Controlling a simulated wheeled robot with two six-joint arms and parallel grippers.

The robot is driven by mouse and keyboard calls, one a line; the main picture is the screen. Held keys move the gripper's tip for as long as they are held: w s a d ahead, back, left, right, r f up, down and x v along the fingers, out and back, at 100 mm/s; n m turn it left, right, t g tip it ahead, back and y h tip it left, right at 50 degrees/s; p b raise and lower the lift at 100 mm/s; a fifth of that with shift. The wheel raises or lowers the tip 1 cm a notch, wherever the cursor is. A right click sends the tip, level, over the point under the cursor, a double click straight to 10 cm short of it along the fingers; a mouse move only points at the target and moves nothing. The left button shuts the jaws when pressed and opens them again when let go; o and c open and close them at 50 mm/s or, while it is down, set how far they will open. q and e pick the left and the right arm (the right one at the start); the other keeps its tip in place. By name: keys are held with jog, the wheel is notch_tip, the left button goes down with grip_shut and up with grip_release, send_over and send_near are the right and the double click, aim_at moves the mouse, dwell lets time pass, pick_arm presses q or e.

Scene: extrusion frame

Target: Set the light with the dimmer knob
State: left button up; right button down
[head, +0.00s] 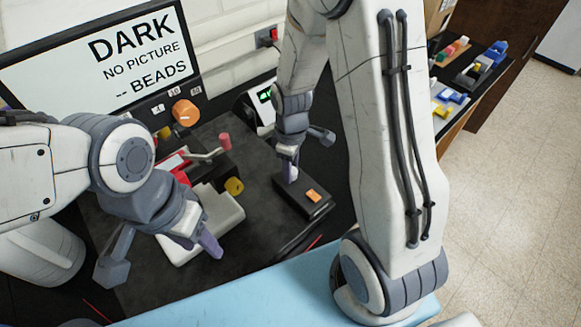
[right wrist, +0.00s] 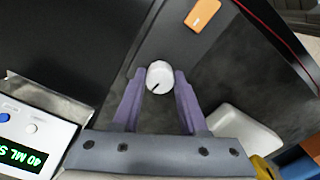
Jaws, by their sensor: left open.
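The dimmer knob is a round white knob (right wrist: 159,76) with a dark pointer line, on a black box (head: 299,207) that also bears an orange rocker switch (head: 312,195). The switch also shows in the right wrist view (right wrist: 202,13). My left gripper (head: 210,243) is open and empty, in front of the white device base. The screen (head: 100,65) reads "DARK NO PICTURE -- BEADS".
A white device base (head: 225,217) with a yellow knob (head: 234,186) and a red-handled crank (head: 225,141) stands left of the black box. An orange dial (head: 185,112) sits below the screen. A unit with a green display (head: 265,97) stands behind my right gripper.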

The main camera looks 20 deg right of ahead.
jog(key=shift+m, duration=0.4)
jog(key=m, duration=1)
dwell(0.6)
jog(key=shift+c, duration=2.2)
grip_release()
notch_tip(320, 180, up, 10)
jog(key=b, duration=0.1)
jog(key=shift+r, duration=0.25)
